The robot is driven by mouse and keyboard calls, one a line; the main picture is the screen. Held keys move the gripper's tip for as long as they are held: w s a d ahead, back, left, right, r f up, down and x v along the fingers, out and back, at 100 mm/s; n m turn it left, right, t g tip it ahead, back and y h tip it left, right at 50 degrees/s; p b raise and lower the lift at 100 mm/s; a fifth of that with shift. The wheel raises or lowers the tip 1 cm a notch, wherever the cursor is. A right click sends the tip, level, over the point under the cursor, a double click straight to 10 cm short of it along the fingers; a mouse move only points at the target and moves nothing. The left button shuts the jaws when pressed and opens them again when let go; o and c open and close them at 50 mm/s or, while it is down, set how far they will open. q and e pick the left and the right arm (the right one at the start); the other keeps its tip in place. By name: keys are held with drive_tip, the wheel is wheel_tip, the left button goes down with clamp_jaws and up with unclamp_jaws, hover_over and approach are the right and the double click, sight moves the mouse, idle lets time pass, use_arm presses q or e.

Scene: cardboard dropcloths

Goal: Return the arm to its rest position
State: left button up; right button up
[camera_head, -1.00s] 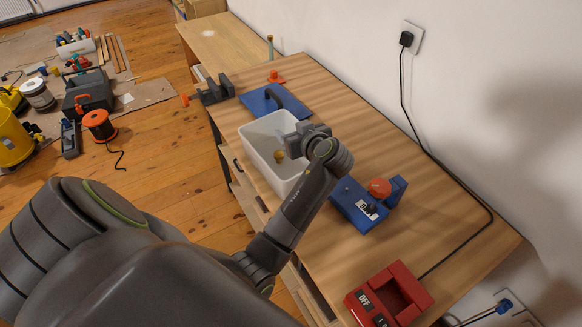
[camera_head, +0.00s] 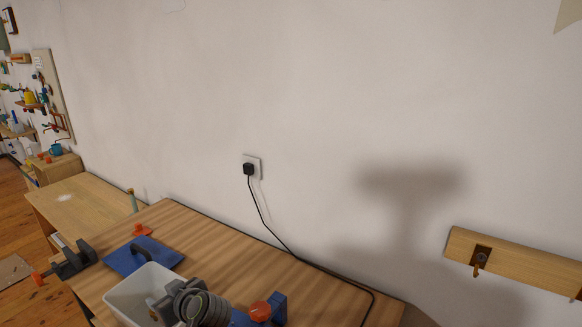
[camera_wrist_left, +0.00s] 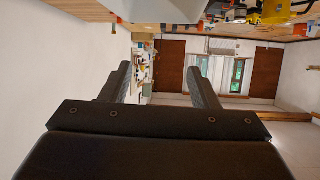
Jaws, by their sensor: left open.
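My left gripper (camera_head: 160,306) is at the bottom of the head view, at the right side of a white bin (camera_head: 122,293) on the wooden bench. My dark wrist hides part of the bin and the blue tool beside it. In the left wrist view the two fingers of the left gripper (camera_wrist_left: 158,78) stand wide apart with nothing between them. That view looks upside down, with the bench and the pale bin (camera_wrist_left: 158,10) along its top edge. My right gripper is in neither view.
A blue float (camera_head: 140,256), an orange piece (camera_head: 142,230) and a dark clamp (camera_head: 75,261) lie beyond the bin. A blue tool with an orange knob (camera_head: 260,311) is right of my wrist. A black cable (camera_head: 268,226) runs from the wall socket. The bench's middle is clear.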

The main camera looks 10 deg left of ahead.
use_arm(q)
drive_tip(key=s+f+m+g+h, duration=0.1)
drive_tip(key=s+f+m+h, duration=0.2)
drive_tip(key=s+f, duration=0.55)
drive_tip(key=s+f+m+g+h, duration=0.1)
drive_tip(key=s+f+m+h, duration=0.25)
drive_tip(key=s, duration=0.95)
drive_tip(key=s+d+r+m+g+h, duration=0.1)
drive_tip(key=s+d+m+h, duration=0.3)
drive_tip(key=s, duration=0.7)
wheel_tip(320, 180, down, 26)
drive_tip(key=a+g+b, duration=0.1)
drive_tip(key=s+f+g+b, duration=0.1)
drive_tip(key=s+f, duration=1.4)
drive_tip(key=f, duration=0.1)
drive_tip(key=shift+d+f+g, duration=0.25)
drive_tip(key=shift+d+g, duration=0.05)
drive_tip(key=shift+d, duration=0.15)
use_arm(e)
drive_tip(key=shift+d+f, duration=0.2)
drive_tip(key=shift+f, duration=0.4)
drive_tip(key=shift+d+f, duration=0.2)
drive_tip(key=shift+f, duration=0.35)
